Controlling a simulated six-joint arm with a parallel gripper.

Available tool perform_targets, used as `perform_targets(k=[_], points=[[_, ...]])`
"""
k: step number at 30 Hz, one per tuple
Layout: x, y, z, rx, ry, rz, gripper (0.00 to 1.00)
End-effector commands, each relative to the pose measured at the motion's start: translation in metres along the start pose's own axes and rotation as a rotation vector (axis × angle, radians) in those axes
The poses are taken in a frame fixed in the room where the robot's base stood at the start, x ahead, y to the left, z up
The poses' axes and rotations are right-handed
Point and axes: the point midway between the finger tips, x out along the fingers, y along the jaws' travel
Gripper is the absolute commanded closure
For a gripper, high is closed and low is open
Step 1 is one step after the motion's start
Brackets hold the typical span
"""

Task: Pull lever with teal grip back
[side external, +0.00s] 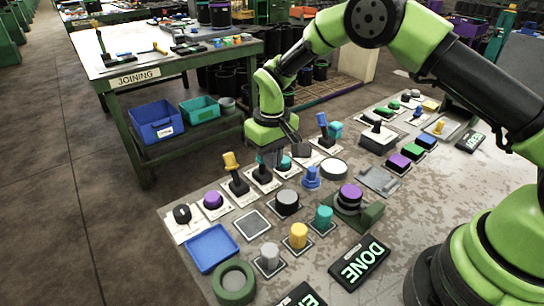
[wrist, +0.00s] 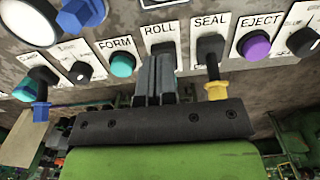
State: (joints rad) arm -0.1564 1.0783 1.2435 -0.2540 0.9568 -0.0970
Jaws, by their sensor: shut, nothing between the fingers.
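My gripper (wrist: 155,60) is shut, its grey fingers close together over the slot marked ROLL (wrist: 160,30). In the side view my gripper (side external: 272,157) is low over the row of levers. The black base of the ROLL lever (wrist: 161,47) shows just past the fingertips. A teal FORM button (wrist: 122,64) lies on the other side.
A purple EJECT button (wrist: 255,45) sits past the SEAL lever. A blue-gripped lever (wrist: 40,110) stands at the left in the wrist view. A blue tray (side external: 211,247) and DONE plate (side external: 360,262) lie nearer the front.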

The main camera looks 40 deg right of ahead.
Motion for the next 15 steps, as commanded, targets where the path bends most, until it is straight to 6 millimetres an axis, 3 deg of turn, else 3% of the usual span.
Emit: perform_targets(k=[15], points=[[0.0, 0.0, -0.011, 0.001, 0.001, 0.0, 1.0]])
